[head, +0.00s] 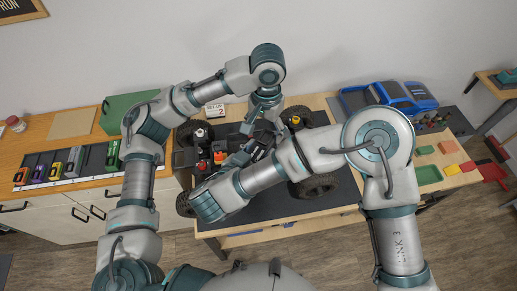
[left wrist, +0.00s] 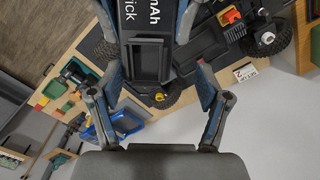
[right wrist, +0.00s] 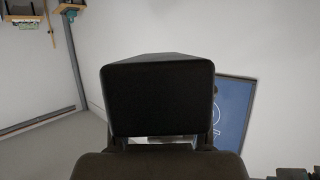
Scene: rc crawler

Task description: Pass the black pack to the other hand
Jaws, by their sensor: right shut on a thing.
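The black pack (left wrist: 148,60), with white lettering, shows at close range in the left wrist view. It fills the middle of the right wrist view as a plain black block (right wrist: 157,98). My right gripper (head: 240,157) is shut on it; its fingers are largely hidden behind the pack in its own wrist view. My left gripper (head: 263,122) points down over the bench from above. In the left wrist view its fingers (left wrist: 157,88) are open, one to each side of the pack's near end, with gaps visible on both sides.
The wheeled crawler chassis (head: 315,185) stands on the bench beneath both hands. A blue truck body (head: 400,97) lies at the back right, near coloured trays (head: 428,175). A left counter holds several coloured packs (head: 75,163) and a green box (head: 128,108). A small sign (head: 214,110) stands behind.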

